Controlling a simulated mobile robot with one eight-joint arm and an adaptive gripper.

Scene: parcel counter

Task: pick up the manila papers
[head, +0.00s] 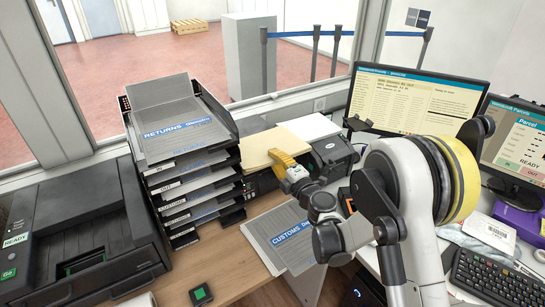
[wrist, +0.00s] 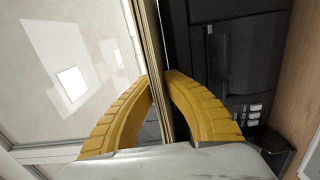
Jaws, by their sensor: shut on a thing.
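The manila papers (head: 262,150) are a pale buff stack lying on top of a dark machine just right of the tray stack in the head view. My gripper (head: 283,160) has its yellow fingers at their right front edge. In the wrist view the papers (wrist: 150,45) show edge-on as a thin tan band. It runs down between the two curved yellow fingers of my gripper (wrist: 159,80), which are shut on it. Part of the near edge is hidden by the fingers in the head view.
A stack of black letter trays (head: 186,180) stands close to the left. A black label device (head: 333,155) sits close to the right. A grey customs folder (head: 282,236) lies in front. Monitors (head: 412,100) and a keyboard (head: 497,280) are farther right, a large printer (head: 85,240) left.

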